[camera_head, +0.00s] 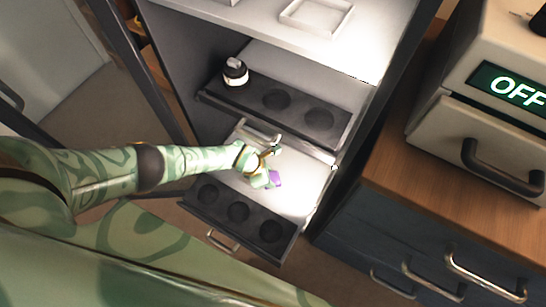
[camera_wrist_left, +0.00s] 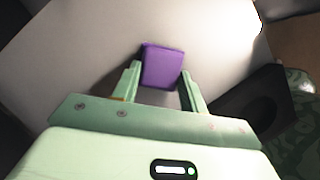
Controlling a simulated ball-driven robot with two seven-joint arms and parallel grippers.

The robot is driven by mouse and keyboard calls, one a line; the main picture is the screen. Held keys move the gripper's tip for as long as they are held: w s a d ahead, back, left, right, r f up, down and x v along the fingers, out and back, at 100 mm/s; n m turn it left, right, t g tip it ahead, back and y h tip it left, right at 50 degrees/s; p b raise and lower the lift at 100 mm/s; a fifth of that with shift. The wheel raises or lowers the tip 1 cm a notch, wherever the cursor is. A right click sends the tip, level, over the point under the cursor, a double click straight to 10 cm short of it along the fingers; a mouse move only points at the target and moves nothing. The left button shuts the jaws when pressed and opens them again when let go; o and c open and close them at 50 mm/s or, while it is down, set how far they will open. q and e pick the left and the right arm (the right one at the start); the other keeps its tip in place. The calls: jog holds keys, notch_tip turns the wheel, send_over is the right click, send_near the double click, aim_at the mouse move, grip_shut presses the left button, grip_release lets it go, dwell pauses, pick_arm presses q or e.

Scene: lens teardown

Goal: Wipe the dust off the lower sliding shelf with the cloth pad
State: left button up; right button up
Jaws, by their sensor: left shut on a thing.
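My left gripper (camera_head: 268,180) reaches in over the lower sliding shelf (camera_head: 296,201), which is pulled out and has a pale, brightly lit surface. It is shut on the purple cloth pad (camera_head: 277,178). In the left wrist view the pad (camera_wrist_left: 162,66) sits between the two green fingers, over the pale surface. I cannot tell whether the pad touches the shelf. No dust can be made out on the shelf. The gripper hides part of it. My right gripper is not in view.
A dark rack with three round wells (camera_head: 238,211) lies along the shelf's front, above a metal handle (camera_head: 222,241). A higher dark rack (camera_head: 300,110) holds a small black-and-white jar (camera_head: 235,71). A white tray (camera_head: 316,16) is above. A wooden-topped cabinet (camera_head: 440,185) stands right, under a device reading OFF.

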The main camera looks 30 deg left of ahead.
pick_arm(q)
jog(key=shift+w+a+f+b, duration=0.15)
jog(key=shift+a+b, duration=0.25)
jog(key=shift+a, duration=1.05)
jog(key=shift+w+a+b, duration=0.15)
jog(key=shift+a+b, duration=0.35)
jog(key=shift+a, duration=1.65)
jog(key=shift+w+a+f+b, duration=0.15)
jog(key=shift+a+b, duration=0.45)
jog(key=shift+a, duration=1.15)
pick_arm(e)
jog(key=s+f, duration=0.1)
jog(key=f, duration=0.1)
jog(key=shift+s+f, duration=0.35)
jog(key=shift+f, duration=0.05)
pick_arm(q)
jog(key=shift+a+r+p, duration=0.1)
jog(key=shift+r+p, duration=0.2)
jog(key=shift+r, duration=0.3)
notch_tip(320, 180, up, 5)
jog(key=p, duration=0.3)
jog(key=shift+p, duration=0.4)
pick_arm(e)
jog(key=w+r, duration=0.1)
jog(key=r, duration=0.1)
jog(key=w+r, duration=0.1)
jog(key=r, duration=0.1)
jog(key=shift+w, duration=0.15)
